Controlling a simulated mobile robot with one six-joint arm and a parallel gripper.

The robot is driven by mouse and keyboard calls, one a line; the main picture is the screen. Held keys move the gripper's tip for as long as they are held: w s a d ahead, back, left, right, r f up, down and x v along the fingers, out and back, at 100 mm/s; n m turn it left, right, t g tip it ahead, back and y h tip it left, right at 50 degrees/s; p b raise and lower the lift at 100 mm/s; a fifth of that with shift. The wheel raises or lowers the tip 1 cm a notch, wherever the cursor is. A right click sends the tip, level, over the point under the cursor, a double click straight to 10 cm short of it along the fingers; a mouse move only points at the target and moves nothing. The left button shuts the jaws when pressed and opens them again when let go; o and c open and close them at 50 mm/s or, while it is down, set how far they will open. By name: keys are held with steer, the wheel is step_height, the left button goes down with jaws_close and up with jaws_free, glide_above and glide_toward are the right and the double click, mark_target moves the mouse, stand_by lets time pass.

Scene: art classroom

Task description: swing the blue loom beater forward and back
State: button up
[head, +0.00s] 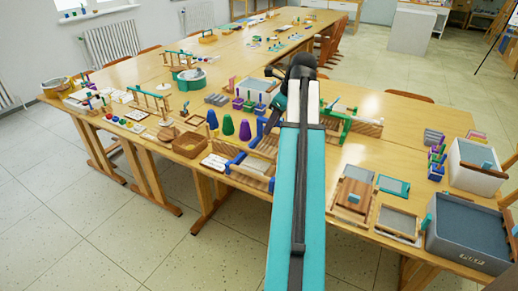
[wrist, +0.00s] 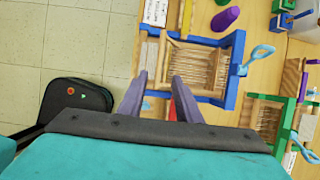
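The loom (wrist: 195,68) is a wooden frame with pale strings, seen from above in the wrist view. Its blue beater (wrist: 237,62) is a blue frame around the loom's right part, with a light-blue loop handle (wrist: 263,53) sticking out to the right. In the head view the blue parts (head: 235,160) show at the table's front edge, left of my arm. My gripper (wrist: 160,92) is open and empty in the wrist view. Its fingers appear over the loom's lower left side, apart from the beater and handle. In the head view my arm hides the fingertips.
A similar loom with green parts (wrist: 268,118) stands right of the blue one. Purple and green cones (head: 228,125) and a wooden box (head: 190,144) are nearby on the crowded table. Grey bins (head: 470,235) stand at the right end. The floor (head: 120,220) in front is clear.

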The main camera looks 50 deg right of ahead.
steer(key=shift+f, duration=0.1)
steer(key=shift+p+x, duration=0.5)
steer(key=shift+x, duration=6.35)
jaws_close()
